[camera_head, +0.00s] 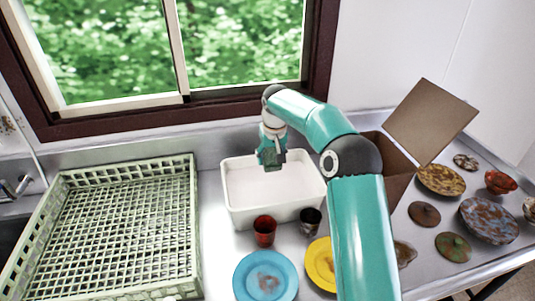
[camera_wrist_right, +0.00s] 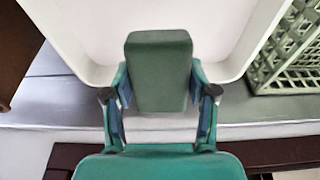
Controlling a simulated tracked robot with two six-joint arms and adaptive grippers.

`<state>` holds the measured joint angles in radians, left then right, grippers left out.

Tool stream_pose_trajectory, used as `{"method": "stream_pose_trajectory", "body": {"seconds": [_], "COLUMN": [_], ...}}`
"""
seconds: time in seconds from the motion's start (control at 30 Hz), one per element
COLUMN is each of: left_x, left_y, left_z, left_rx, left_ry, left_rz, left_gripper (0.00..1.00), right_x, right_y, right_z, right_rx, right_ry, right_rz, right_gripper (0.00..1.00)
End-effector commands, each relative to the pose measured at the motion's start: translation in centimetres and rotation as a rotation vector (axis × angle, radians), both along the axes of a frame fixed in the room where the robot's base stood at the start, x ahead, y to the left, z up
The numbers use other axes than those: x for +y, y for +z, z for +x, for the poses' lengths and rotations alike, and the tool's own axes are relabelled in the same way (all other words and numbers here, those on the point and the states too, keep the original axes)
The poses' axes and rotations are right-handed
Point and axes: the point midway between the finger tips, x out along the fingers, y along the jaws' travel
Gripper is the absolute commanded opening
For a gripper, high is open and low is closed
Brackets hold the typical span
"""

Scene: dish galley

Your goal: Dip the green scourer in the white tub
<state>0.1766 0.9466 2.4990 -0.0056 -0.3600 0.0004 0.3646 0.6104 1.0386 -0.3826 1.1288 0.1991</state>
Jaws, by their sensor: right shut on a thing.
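The white tub (camera_head: 246,215) stands on the metal counter below the window, and its inside looks pale and plain. My right gripper (camera_wrist_right: 160,92) is shut on the green scourer (camera_wrist_right: 159,70), a dark green block held between the two fingers. In the head view the right gripper (camera_head: 271,158) points down over the back of the tub, with the scourer (camera_head: 270,157) at its tip. In the right wrist view the tub (camera_wrist_right: 75,45) lies behind the scourer. I cannot tell whether the scourer touches the tub's bottom. My left gripper is not in view.
A green dish rack (camera_head: 192,220) stands left of the tub. A red cup (camera_head: 264,231), a dark cup (camera_head: 310,222), a blue plate (camera_head: 265,276) and a yellow plate (camera_head: 320,264) sit in front. An open cardboard box (camera_head: 398,165) and several dirty dishes lie right.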

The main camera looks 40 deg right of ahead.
Motion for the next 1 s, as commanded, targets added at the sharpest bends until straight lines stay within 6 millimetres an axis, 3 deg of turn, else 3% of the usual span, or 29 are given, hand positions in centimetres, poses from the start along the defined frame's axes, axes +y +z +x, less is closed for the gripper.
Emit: {"method": "stream_pose_trajectory", "body": {"seconds": [1.0], "left_x": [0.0], "left_y": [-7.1], "left_z": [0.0], "left_rx": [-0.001], "left_ry": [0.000], "left_rz": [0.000], "left_gripper": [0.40], "right_x": [-0.2], "right_y": [-8.9], "right_z": [-0.2], "right_rx": [0.003], "right_ry": [-0.003], "right_rz": [0.001], "right_gripper": [0.29]}}
